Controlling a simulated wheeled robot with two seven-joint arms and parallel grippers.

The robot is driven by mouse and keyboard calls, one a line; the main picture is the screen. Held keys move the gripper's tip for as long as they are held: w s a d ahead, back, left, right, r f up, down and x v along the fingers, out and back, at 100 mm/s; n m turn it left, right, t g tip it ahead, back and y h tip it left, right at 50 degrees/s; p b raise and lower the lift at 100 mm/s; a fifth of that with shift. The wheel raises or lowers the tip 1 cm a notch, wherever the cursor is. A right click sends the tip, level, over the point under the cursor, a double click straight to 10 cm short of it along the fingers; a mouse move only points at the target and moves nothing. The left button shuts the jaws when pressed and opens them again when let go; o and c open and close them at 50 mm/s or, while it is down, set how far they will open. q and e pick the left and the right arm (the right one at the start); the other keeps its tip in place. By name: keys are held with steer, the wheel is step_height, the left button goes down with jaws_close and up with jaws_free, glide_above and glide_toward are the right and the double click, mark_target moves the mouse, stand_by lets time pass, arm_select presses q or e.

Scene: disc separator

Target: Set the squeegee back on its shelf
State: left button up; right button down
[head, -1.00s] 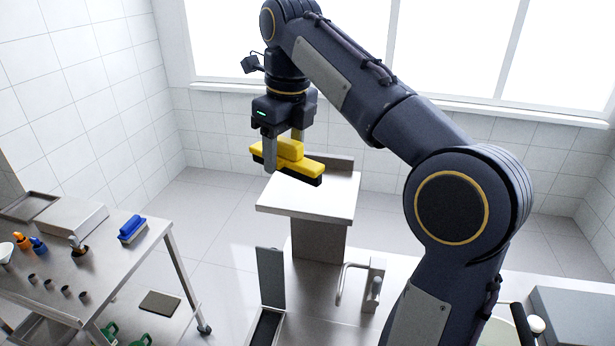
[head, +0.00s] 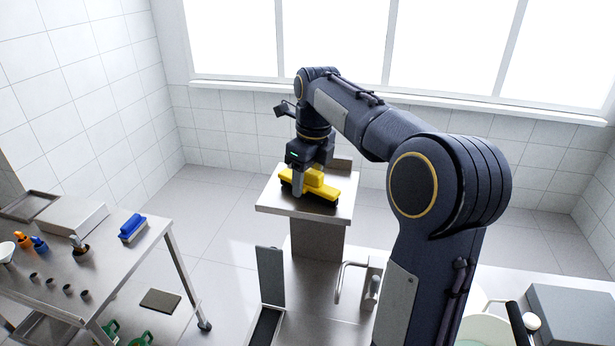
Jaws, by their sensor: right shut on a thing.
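The squeegee (head: 318,187) is yellow with a dark strip along its lower edge. It is at the white-topped shelf (head: 290,208), over the middle of its top. It looks to be on or just above the surface; I cannot tell which. My right gripper (head: 311,184) points down and is shut on the squeegee's raised yellow grip. The near finger hides part of the squeegee. My left gripper is not in view.
A steel cart (head: 120,262) at the left holds a blue brush (head: 132,227), small cups and tools. A low upright plate (head: 340,172) stands at the shelf's back. A bent tap-like handle (head: 345,280) stands in front of the shelf.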

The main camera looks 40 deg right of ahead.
mark_target(313, 172)
steer(key=shift+f, duration=0.2)
steer(key=c, duration=0.5)
jaws_free()
steer(key=r, duration=0.4)
steer(key=s+r, duration=0.1)
steer(key=r, duration=0.3)
steer(key=r+p, duration=0.1)
steer(key=r, duration=0.3)
steer(key=shift+s+d+r, duration=0.15)
steer(key=shift+s+d, duration=0.05)
steer(key=s+a+f+n+t+y, duration=0.1)
steer(key=s+a+f+n, duration=0.5)
steer(key=n, duration=0.4)
steer(key=s+a+f+n+t+y, duration=0.1)
steer(key=s+a+f+n, duration=0.5)
steer(key=n, duration=0.4)
steer(key=s+a+f+n+t+y, duration=0.1)
steer(key=s+a+f+n+t, duration=0.1)
steer(key=s+a+f+n, duration=0.4)
steer(key=shift+s+a+f+n, duration=0.1)
steer(key=shift+s+f+n, duration=0.4)
steer(key=shift+n, duration=0.35)
steer(key=shift+s+a+f+n, duration=0.1)
steer(key=shift+s+f+n, duration=0.35)
steer(key=shift+n, duration=0.45)
steer(key=shift+s+f+n, duration=0.35)
steer(key=shift+s+n, duration=0.3)
steer(key=shift+n, duration=0.2)
